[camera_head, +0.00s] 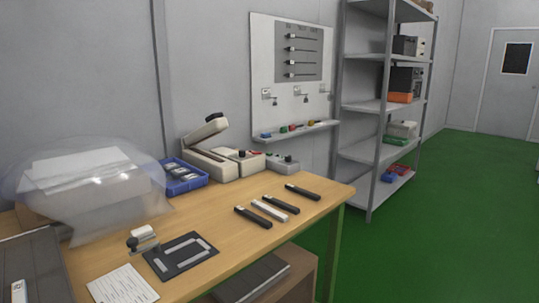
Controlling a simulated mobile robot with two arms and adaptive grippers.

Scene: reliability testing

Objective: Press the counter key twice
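No part is clearly recognisable as the counter key. A beige device with a raised, black-tipped arm (207,140) stands at the back of the wooden table (225,235). Beside it is a beige box (249,168) with a dark knob and a red part on top. A smaller grey box (283,167) with a dark knob stands to its right. I cannot tell which of these carries the key. Neither of my grippers shows in the head view.
A blue tray (190,186), several short bars (269,210), a black plate (172,266), a paper sheet (122,284) and a clear cover (150,207) over a pale block occupy the table. A wall panel (264,95) hangs behind. Shelving (357,152) stands right; green floor (460,220) is clear.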

